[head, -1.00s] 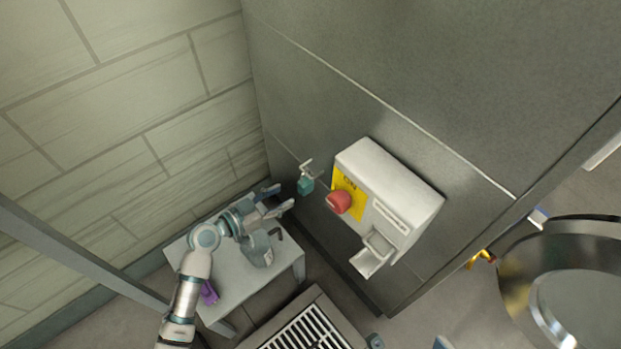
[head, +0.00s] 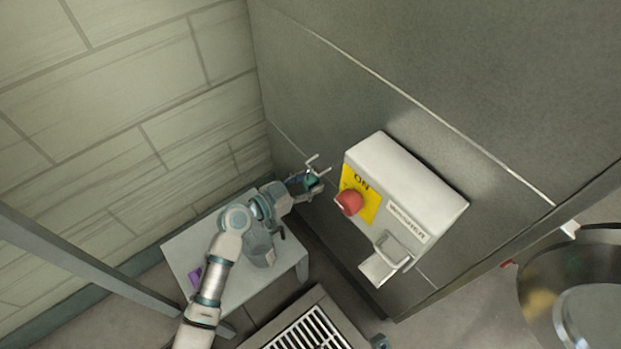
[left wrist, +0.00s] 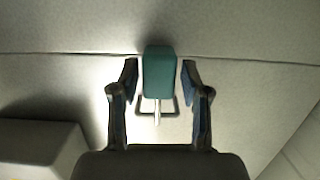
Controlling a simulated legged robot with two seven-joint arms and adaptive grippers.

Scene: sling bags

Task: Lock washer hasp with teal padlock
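The teal padlock (left wrist: 159,72) hangs on a metal wall hook (head: 313,165), with its shackle on the hook's peg. My left gripper (left wrist: 159,68) is open, with one finger on each side of the padlock and a small gap at both sides. In the head view my left gripper (head: 308,182) is at the hook and mostly hides the padlock. The white washer switch box (head: 415,185) is on the wall to the right, labelled WASHER. Its metal hasp (head: 392,250) is at the lower front. A small grey-teal part at the bottom edge may be my right gripper (head: 380,342).
A red knob (head: 349,202) on a yellow ON plate (head: 368,207) sticks out from the box. A small white table (head: 225,298) with a purple item (head: 195,276) and a grey item (head: 262,252) stands below my left arm. A floor grate (head: 310,332) lies below.

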